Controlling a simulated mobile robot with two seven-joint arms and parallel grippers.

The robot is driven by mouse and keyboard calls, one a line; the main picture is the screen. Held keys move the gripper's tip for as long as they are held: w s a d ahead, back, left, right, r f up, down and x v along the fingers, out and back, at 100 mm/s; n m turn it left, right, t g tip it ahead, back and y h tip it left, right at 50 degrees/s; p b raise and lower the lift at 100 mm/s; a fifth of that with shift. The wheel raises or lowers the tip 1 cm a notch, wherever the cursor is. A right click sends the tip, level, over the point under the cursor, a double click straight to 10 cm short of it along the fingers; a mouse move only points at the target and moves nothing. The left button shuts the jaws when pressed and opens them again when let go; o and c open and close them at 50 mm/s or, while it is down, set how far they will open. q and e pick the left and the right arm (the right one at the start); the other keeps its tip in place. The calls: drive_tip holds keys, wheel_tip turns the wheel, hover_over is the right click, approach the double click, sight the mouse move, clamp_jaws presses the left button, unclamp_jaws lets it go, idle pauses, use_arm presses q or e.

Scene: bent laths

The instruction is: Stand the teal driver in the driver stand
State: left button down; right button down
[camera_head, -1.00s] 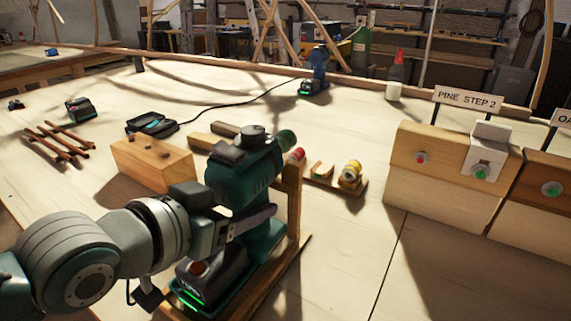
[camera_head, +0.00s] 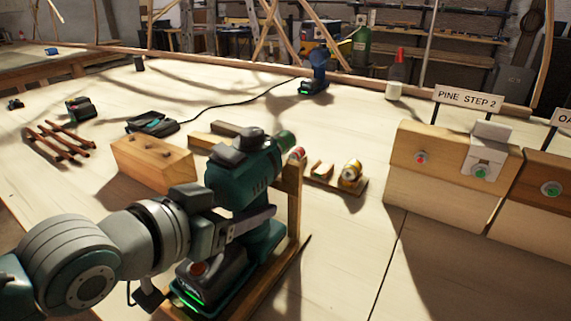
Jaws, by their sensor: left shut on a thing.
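The teal driver (camera_head: 228,187) stands upright in the near middle, its nose pointing right and away and its battery foot with a green light low down. My left gripper (camera_head: 246,224) is shut on the driver's handle from the left. The wooden driver stand (camera_head: 293,205) is around and behind the driver; its post rises beside the nose and its base shows below on the right. The battery foot is at the stand's base, but I cannot tell whether it rests on it. The far finger is hidden behind the handle. My right gripper is out of view.
A wooden block with holes (camera_head: 152,160) is behind my left wrist. A rack with small coloured rolls (camera_head: 338,178) lies just beyond the stand. A charger (camera_head: 152,123), a blue driver (camera_head: 316,75) and a glue bottle (camera_head: 396,75) stand farther back.

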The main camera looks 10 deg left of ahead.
use_arm(q)
drive_tip(key=shift+w+f+b, duration=0.1)
drive_tip(key=shift+f+b, duration=0.55)
drive_tip(key=shift+b, duration=0.05)
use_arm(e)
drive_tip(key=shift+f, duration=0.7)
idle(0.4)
